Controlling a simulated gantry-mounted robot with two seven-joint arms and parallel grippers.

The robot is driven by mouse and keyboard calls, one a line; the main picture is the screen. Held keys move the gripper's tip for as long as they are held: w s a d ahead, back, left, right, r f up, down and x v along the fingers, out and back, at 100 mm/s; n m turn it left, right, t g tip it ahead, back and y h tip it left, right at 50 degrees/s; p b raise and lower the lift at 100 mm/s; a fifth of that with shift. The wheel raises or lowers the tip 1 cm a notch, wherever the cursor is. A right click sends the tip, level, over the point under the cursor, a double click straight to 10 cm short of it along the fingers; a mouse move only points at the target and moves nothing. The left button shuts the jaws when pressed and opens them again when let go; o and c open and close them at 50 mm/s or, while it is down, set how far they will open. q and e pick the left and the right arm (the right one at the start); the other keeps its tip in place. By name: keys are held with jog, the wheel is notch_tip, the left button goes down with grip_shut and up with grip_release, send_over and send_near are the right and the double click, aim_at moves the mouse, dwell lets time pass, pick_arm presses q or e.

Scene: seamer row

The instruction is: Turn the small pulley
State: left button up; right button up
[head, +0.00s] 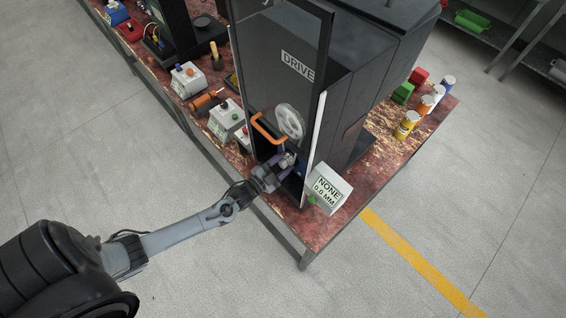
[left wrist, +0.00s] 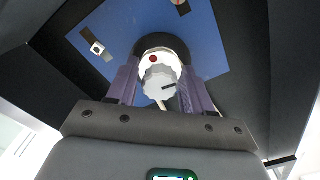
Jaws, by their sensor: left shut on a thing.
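The small pulley (left wrist: 160,82) is a pale grey, ridged round part with a dark mark on its face and a red dot above it. In the left wrist view it sits between the purple fingers of my left gripper (left wrist: 160,72), which is shut on it. In the head view my left gripper (head: 282,169) reaches into the lower part of the dark cabinet marked DRIVE (head: 297,66), and the fingers largely hide the small pulley. A larger pale wheel (head: 290,122) shows above the gripper. My right gripper is not in view.
An orange handle (head: 268,128) stands just above my left gripper. A white display box (head: 328,188) reading NONE 0.0 MM is close on its right. Grey boxes with knobs (head: 226,118) stand to the left on the bench (head: 325,232). Several small cans and blocks stand at right.

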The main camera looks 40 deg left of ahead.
pick_arm(q)
jog(key=shift+m, duration=0.6)
jog(key=o, duration=0.8)
jog(key=shift+c, duration=0.2)
jog(key=shift+s, duration=0.15)
jog(key=shift+s, duration=0.3)
jog(key=s+a, duration=0.1)
jog(key=s, duration=0.9)
jog(key=shift+a, duration=0.15)
